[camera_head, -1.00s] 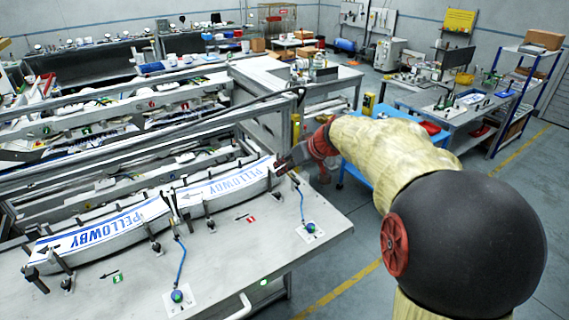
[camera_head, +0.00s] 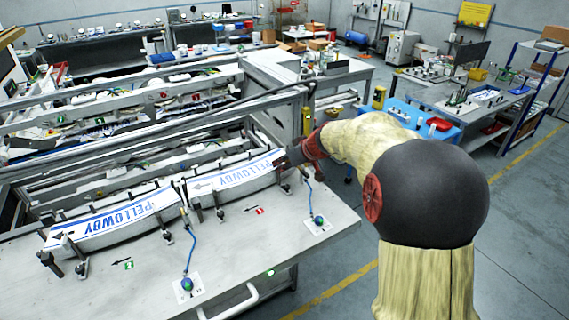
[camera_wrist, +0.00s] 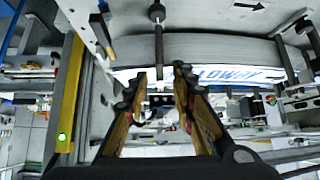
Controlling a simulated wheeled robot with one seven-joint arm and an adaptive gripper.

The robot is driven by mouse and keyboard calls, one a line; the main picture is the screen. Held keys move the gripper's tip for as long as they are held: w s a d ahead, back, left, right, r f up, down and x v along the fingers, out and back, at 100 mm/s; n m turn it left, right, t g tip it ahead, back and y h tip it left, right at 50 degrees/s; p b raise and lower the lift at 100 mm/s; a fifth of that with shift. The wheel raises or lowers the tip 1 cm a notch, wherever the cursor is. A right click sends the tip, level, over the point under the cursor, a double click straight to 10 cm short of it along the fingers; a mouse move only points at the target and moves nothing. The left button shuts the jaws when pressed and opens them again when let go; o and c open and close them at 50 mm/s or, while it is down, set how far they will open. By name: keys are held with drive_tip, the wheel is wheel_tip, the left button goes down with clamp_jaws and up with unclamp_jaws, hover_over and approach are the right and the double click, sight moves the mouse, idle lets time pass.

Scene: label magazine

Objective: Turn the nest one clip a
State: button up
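Two curved white label stacks printed PELLOWBY in blue lie end to end on the grey table (camera_head: 330,222): one at the left (camera_head: 115,218), one at the right (camera_head: 232,176). Dark upright clips stand along their edges, such as one at the near edge (camera_head: 219,208). My gripper (camera_head: 280,162) is at the far right end of the right stack. In the wrist view my gripper (camera_wrist: 160,82) is open, its two fingers apart. A dark post with a round knob (camera_wrist: 157,13) points down toward the gap between the fingertips. Whether the fingers touch it, I cannot tell.
Blue cables lead to round knobs on white plates, one at the front (camera_head: 187,285) and one at the right (camera_head: 318,222). A red marker (camera_head: 259,211) and a green marker (camera_head: 128,265) lie on the table. Metal rails (camera_head: 150,140) run behind the stacks. Floor is open at the right.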

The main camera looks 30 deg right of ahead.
drive_tip(key=c, duration=0.3)
clamp_jaws()
idle(0.3)
